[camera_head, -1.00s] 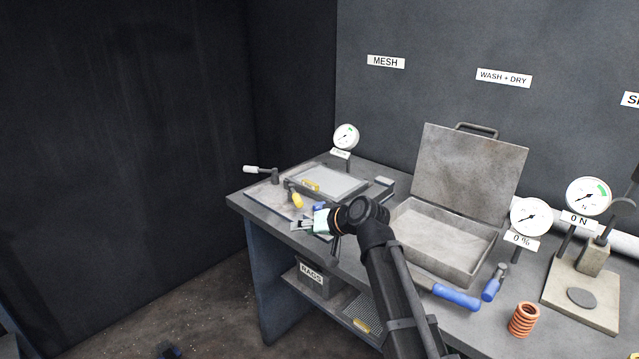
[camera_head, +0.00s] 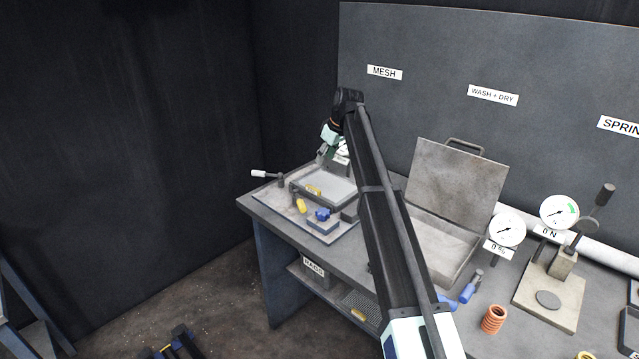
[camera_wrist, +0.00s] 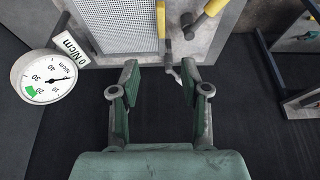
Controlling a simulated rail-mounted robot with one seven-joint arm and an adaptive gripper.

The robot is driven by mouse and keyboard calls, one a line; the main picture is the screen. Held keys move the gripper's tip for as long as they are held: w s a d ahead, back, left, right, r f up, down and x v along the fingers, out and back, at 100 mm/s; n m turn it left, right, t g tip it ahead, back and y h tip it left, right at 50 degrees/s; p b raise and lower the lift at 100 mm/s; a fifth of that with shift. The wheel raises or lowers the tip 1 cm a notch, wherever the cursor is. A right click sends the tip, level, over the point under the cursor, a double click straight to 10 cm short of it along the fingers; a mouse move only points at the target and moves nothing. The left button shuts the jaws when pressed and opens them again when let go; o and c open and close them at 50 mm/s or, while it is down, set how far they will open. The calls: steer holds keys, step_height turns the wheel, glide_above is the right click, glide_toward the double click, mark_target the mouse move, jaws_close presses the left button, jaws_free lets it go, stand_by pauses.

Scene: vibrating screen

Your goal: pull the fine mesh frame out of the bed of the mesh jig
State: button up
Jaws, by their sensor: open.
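The fine mesh frame (camera_head: 335,187) lies in the bed of the mesh jig (camera_head: 318,203) at the left end of the bench, with a yellow tab (camera_head: 313,190) on it. In the wrist view the mesh (camera_wrist: 115,25) is at the top, with a yellow bar (camera_wrist: 161,18) along its right edge. My gripper (camera_wrist: 160,85) is open and empty, apart from the frame; the dark floor shows between its fingers. In the head view it is near the back of the jig, partly hidden by my arm.
A gauge reading 0 N/cm (camera_wrist: 48,78) stands close to the left of my gripper in the wrist view. An open metal box (camera_head: 450,245) stands to the right.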

steer(key=p, duration=0.3)
glide_above(313, 188)
steer(key=d, duration=0.2)
steer(key=f, duration=0.6)
steer(key=s+f, duration=0.1)
steer(key=f, duration=0.2)
steer(key=shift+a+f, duration=0.1)
steer(key=shift+f, duration=0.25)
steer(key=shift+p+x, duration=1.3)
steer(key=shift+x, duration=1.4)
steer(key=shift+s, duration=0.1)
jaws_close()
